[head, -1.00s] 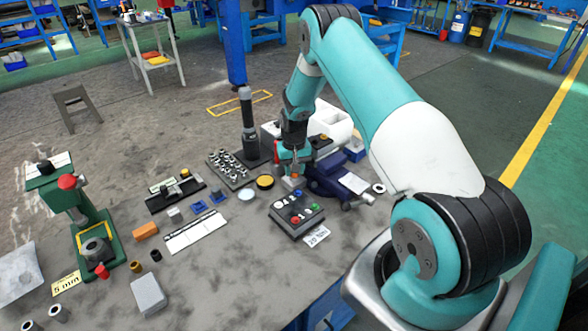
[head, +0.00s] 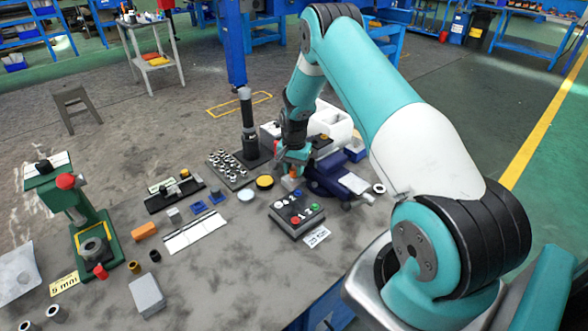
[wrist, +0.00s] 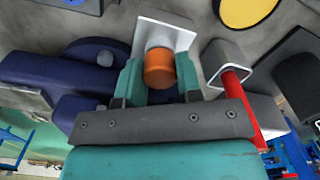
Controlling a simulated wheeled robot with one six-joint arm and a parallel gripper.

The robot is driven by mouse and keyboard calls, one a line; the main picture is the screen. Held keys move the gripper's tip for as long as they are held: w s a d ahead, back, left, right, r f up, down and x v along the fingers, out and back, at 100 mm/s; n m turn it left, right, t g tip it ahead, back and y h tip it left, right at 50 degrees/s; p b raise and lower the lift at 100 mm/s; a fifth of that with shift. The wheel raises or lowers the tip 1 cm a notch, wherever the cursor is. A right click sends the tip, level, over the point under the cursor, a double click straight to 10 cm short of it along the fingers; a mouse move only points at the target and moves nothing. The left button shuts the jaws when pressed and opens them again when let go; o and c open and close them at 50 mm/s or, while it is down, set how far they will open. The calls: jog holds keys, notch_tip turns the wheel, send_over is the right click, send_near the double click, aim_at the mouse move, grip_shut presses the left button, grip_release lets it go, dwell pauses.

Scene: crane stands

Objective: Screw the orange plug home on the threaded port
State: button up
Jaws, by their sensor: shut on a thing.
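The orange plug (wrist: 160,72) is a short cylinder between the two teal fingers of my gripper (wrist: 160,80) in the wrist view. My gripper is shut on it. The plug's far end meets a pale square block (wrist: 145,32), where a bit of light-coloured round port (wrist: 158,40) shows. The thread is hidden, so I cannot tell how deep the plug sits. In the head view the plug (head: 292,174) is a small orange spot below my gripper (head: 291,166), above the pale block.
A dark blue vise (head: 328,180) stands close on the right in the head view. A button box (head: 297,214) is in front, and a yellow disc (head: 264,182) and a tray of small metal parts (head: 229,169) are to the left. In the wrist view a red rod (wrist: 238,100) lies near the right finger.

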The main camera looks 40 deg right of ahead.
jog(key=m, duration=0.3)
jog(key=shift+m, duration=0.3)
jog(key=m, duration=0.3)
jog(key=shift+m, duration=0.9)
jog(key=m, duration=0.5)
jog(key=shift+b, duration=0.4)
jog(key=o, duration=1.1)
jog(key=shift+c, duration=0.6)
